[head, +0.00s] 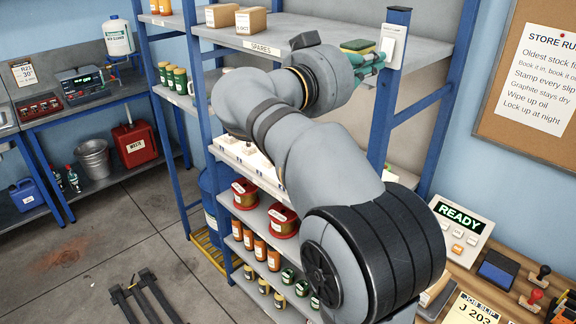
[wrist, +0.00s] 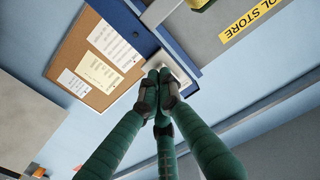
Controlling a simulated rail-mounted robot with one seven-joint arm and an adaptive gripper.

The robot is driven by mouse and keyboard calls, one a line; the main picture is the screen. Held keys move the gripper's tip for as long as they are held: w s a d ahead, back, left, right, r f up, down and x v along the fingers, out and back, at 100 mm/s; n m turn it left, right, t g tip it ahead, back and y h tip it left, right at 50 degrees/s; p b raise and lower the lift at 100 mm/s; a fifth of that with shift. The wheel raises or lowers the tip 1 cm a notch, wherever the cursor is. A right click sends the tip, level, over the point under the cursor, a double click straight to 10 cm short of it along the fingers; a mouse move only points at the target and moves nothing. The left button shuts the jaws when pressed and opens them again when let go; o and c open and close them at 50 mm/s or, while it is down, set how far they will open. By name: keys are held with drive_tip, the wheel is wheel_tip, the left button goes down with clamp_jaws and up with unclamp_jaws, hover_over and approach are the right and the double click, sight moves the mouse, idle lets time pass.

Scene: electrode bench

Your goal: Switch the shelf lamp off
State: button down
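A white switch plate (head: 393,45) is fixed near the top of a blue shelf post (head: 398,17). My gripper (head: 380,60), with teal fingers, is at the plate's lower left in the head view. In the wrist view the fingertips of my gripper (wrist: 160,78) are drawn together with nothing seen between them, in front of the white plate (wrist: 182,72). They cover part of it. I cannot tell whether they touch it or how its switch is set. I cannot make out the shelf lamp itself in either view.
The shelf (head: 290,32) also holds cardboard boxes (head: 251,20). A cork board (head: 530,75) hangs right of the post. A console reading READY (head: 461,222) stands on the bench at lower right.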

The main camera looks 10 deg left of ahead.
drive_tip(key=shift+b+x, duration=0.3)
drive_tip(key=shift+x, duration=0.6)
drive_tip(key=shift+s+r, duration=0.1)
drive_tip(key=b+v, duration=0.2)
drive_tip(key=v, duration=0.5)
drive_tip(key=shift+s+a, duration=0.15)
idle(0.5)
drive_tip(key=p+x, duration=0.1)
drive_tip(key=x, duration=0.6)
drive_tip(key=shift+p, duration=0.35)
